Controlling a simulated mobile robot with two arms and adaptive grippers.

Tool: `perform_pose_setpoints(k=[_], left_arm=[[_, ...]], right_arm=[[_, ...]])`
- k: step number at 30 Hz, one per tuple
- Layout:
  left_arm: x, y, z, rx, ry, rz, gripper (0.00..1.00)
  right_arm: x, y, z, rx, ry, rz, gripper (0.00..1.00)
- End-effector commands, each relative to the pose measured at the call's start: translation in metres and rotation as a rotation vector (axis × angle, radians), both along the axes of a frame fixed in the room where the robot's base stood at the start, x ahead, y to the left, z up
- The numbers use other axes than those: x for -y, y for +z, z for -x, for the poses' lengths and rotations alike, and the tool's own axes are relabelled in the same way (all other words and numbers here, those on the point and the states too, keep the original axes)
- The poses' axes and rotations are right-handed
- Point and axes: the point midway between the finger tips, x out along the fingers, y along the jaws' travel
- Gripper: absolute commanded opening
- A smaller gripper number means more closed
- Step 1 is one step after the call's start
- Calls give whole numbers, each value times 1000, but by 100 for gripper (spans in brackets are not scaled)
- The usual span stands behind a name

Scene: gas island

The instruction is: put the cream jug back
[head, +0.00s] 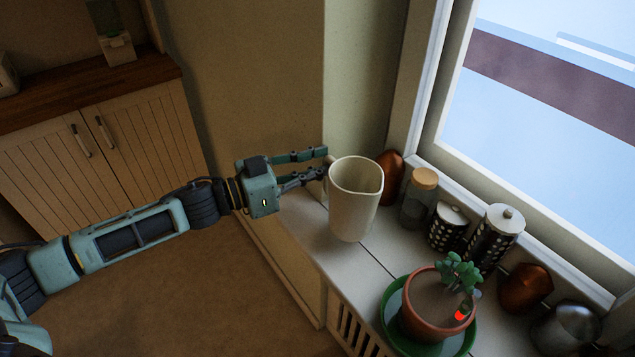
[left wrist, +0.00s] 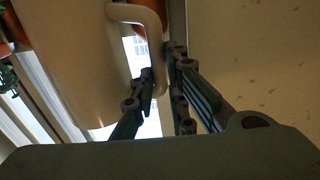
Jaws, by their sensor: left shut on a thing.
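The cream jug (head: 354,200) is upright at the far end of the white windowsill (head: 357,262) in the head view. I cannot tell whether its base rests on the sill or hangs just above it. My left gripper (head: 326,164) reaches in from the left and is shut on the jug's handle. In the left wrist view the jug's body (left wrist: 75,60) fills the upper left, and its curved handle (left wrist: 152,45) runs down between the fingers of the left gripper (left wrist: 160,85). My right gripper is not in view.
A copper vessel (head: 391,177), a corked glass jar (head: 418,198) and two patterned canisters (head: 492,234) line the window side. A potted plant (head: 433,310) on a green saucer stands nearer. Copper (head: 525,289) and silver (head: 565,328) pots are at lower right. A wooden cabinet (head: 100,130) stands left.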

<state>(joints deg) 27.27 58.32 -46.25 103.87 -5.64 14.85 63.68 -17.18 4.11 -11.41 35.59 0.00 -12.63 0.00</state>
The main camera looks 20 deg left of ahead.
Motion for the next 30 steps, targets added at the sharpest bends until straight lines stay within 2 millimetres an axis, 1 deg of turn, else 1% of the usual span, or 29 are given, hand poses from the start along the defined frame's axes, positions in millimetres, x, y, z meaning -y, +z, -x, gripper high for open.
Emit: perform_pose_setpoints(k=[2,9,17,21,22,28,30], left_arm=[[0,-5,0,-2,-1,4,0],[0,-37,0,-2,1,4,0],[0,-38,0,2,0,2,0],[1,-42,0,0,0,4,0],[0,-44,0,-1,0,1,14],[0,-44,0,0,0,0,31],[0,-44,0,-1,1,-1,32]], right_arm=[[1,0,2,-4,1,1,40],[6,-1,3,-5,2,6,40],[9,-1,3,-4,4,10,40],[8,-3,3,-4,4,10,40],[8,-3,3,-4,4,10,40],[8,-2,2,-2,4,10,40],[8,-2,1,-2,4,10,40]])
